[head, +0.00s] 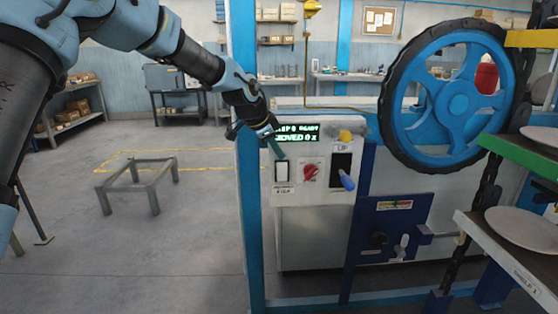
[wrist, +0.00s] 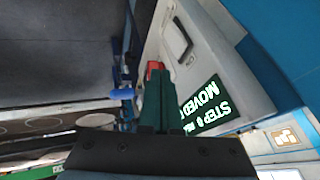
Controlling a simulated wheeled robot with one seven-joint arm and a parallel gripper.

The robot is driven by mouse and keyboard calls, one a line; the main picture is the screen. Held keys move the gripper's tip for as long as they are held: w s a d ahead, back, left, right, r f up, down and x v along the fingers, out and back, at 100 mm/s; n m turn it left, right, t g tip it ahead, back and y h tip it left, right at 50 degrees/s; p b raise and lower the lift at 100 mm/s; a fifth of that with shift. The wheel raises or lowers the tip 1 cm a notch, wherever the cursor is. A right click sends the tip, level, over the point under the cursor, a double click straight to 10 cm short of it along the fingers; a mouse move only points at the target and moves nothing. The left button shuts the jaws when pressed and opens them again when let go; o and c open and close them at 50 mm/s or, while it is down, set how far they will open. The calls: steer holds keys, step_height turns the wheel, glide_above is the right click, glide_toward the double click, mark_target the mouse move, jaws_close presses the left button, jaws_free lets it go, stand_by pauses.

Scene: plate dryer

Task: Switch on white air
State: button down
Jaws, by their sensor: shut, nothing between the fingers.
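The white control panel (head: 318,196) stands on the blue frame. A white rocker switch (head: 282,172) in a dark surround is at its lower left, with a small label below that I cannot read surely. It also shows in the wrist view (wrist: 177,40). My gripper (head: 280,153) is shut and empty, its green fingers pointing down just above the switch in the head view. In the wrist view the shut fingers (wrist: 157,78) overlap the red knob (wrist: 154,66), and the switch lies beyond their tips. I cannot tell whether they touch the panel.
A blue wheel (head: 450,95) and plate shelves (head: 515,250) stand right. Floor to the left is open around a low metal frame (head: 137,183).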

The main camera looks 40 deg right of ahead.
steer(key=b+v, duration=0.1)
steer(key=v, duration=0.6)
steer(key=shift+w+d+r+b, duration=0.25)
steer(key=shift+w+r+b, duration=0.1)
steer(key=shift+w+r, duration=0.1)
steer(key=w+a+f+n+t+y, duration=0.1)
steer(key=w+a+f+n+y, duration=0.2)
steer(key=a, duration=0.8)
steer(key=w+a+f+n, duration=0.25)
steer(key=a+n, duration=0.25)
steer(key=a, duration=0.6)
steer(key=w+a+f+n+t+y, duration=0.15)
steer(key=a+f+n, duration=0.25)
steer(key=a, duration=0.7)
steer(key=s+a+f+n+y, duration=0.1)
steer(key=s+a+n, duration=0.4)
steer(key=a, duration=0.6)
steer(key=s+a+f+n+g+y, duration=0.1)
steer(key=s+a+f+n, duration=0.2)
steer(key=a, duration=0.8)
steer(key=s+n, duration=0.2)
steer(key=n, duration=0.1)
steer(key=shift+s+a, duration=0.25)
steer(key=shift+s, duration=0.1)
